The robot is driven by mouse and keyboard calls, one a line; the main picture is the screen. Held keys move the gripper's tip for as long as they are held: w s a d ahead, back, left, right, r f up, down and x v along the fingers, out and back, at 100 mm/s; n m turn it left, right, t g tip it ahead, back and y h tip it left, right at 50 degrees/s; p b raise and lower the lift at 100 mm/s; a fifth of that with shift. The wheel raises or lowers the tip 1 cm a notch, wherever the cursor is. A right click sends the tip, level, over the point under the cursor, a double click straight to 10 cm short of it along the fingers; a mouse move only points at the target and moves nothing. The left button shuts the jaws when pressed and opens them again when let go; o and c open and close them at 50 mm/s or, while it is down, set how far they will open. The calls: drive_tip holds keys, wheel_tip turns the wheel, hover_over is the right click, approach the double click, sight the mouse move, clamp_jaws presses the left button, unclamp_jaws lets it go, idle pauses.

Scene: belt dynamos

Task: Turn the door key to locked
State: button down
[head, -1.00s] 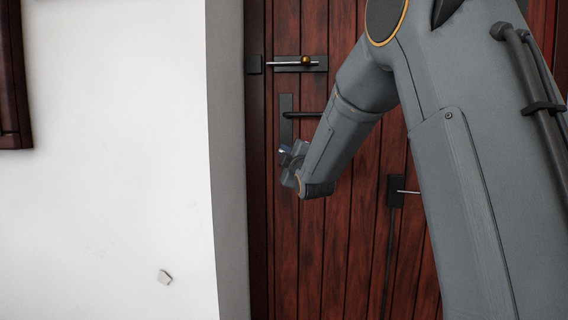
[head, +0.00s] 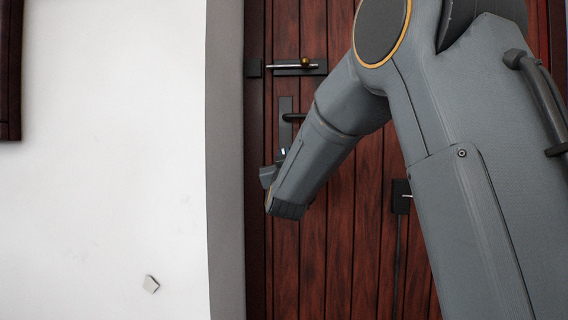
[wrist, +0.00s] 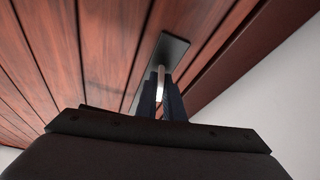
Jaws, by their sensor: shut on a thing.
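The wooden door (head: 312,235) has a dark lock plate (head: 285,104) with a black lever handle (head: 293,117) near its left edge. In the wrist view the plate (wrist: 172,48) lies just beyond my fingers. A pale, narrow key (wrist: 160,78) shows between the two dark fingers of my gripper (wrist: 161,98), which is shut on it at the plate's lower end. In the head view my gripper (head: 274,168) is beside the door below the lever, partly behind my forearm. The key's turn angle is hard to tell.
Another dark fitting (head: 401,197) is on the door to the right, partly behind my arm.

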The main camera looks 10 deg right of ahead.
drive_tip(key=shift+f+m+g+h+b, duration=0.1)
drive_tip(key=shift+m+g+h+b, duration=0.2)
drive_tip(key=shift+m+h+b, duration=1.05)
drive_tip(key=shift+m+p, duration=0.75)
drive_tip(key=shift+m, duration=0.1)
drive_tip(key=c, duration=1.9)
unclamp_jaws()
drive_tip(key=v, duration=0.7)
drive_tip(key=shift+s+a+f, duration=0.1)
drive_tip(key=shift+s, duration=0.3)
